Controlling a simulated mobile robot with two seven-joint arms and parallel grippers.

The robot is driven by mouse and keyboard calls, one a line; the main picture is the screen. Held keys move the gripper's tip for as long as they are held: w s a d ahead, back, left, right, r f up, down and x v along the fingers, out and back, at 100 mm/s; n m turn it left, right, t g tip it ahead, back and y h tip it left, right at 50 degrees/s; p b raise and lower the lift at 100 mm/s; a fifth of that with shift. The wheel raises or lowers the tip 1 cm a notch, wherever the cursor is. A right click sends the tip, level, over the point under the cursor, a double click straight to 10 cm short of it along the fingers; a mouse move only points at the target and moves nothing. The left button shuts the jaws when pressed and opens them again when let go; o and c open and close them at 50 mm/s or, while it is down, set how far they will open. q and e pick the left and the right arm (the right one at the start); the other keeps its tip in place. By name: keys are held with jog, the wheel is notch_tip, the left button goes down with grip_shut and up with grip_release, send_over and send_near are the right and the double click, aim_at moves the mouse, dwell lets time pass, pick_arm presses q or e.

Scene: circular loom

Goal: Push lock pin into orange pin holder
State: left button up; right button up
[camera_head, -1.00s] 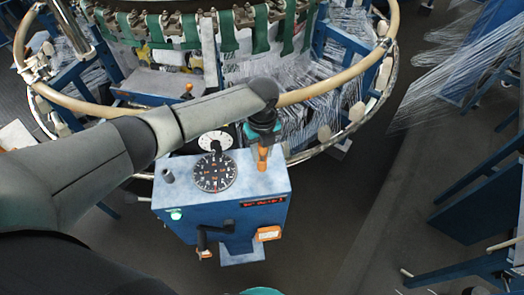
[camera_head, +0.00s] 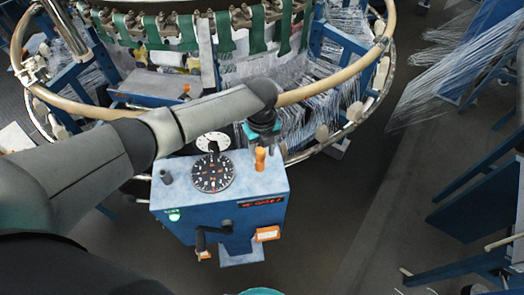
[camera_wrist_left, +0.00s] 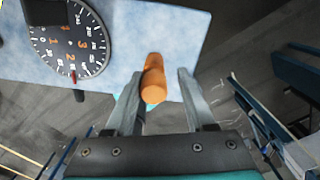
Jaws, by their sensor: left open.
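An orange cylindrical piece (camera_head: 260,158) stands at the right of the blue control box's top (camera_head: 239,172). It also shows in the left wrist view (camera_wrist_left: 153,86), with its round end towards the camera. I cannot tell lock pin and orange pin holder apart in it. My left gripper (camera_head: 260,143) is at the back of the box top, close to the orange piece. In the left wrist view my left gripper (camera_wrist_left: 158,92) is open, one finger on each side of the orange piece, with gaps and no visible grip. My right gripper is not in view.
The box carries a black dial (camera_head: 213,172), a white dial (camera_head: 213,142), a grey knob (camera_head: 166,177), a black crank (camera_head: 201,238) and an orange-and-white part (camera_head: 267,234). The loom's tan ring (camera_head: 330,82) curves behind.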

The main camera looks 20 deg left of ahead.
pick_arm(q)
jog(key=shift+s+a+f, duration=0.45)
jog(key=shift+s, duration=0.05)
jog(key=shift+r, duration=0.25)
notch_tip(320, 180, up, 16)
jog(key=shift+w+d+f, duration=0.15)
jog(key=shift+w+d, duration=0.2)
